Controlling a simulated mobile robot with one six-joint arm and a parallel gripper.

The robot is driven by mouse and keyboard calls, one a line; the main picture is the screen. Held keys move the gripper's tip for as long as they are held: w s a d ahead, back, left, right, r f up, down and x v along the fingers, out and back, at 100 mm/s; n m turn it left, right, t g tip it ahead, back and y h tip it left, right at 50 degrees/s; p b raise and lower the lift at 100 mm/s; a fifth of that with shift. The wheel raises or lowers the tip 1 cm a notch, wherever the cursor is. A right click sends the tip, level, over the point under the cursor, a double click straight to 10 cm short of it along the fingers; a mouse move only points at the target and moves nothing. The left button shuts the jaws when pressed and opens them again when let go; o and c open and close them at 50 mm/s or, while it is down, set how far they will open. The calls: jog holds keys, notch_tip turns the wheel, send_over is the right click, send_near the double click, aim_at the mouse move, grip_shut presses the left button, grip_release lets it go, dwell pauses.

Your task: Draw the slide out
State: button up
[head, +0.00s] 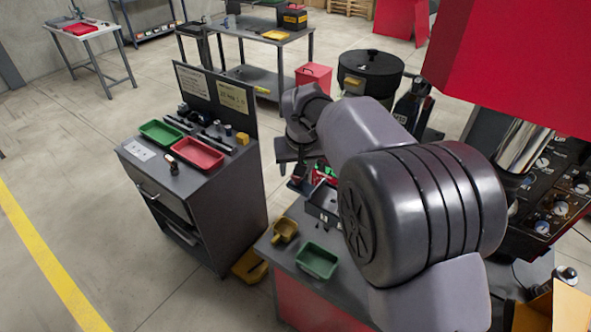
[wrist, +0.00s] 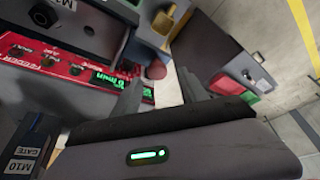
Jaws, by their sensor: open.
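My gripper (wrist: 158,88) is open and empty in the wrist view, its two grey fingers apart over a gap near the red feeder panel. The red feeder panel (wrist: 60,68) has knobs and a green lit display, and a grey block stands behind it. A dark block labelled M10 GATE (wrist: 27,160) is at the lower left of the wrist view. I cannot tell for sure which part is the slide. In the head view my gripper (head: 297,158) hangs near the feeder's end of the grey bench, and my arm hides much of the feeder.
A grey cabinet (head: 190,200) with a green tray (head: 161,133) and a red tray (head: 195,154) stands left. A green bin (head: 317,261) and a yellow scoop (head: 285,229) are on the near bench. A black drum (head: 370,72) stands behind. Floor at left is clear.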

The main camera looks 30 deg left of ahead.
jog(key=p+v, duration=0.2)
jog(key=v, duration=1.3)
jog(key=shift+f, duration=0.15)
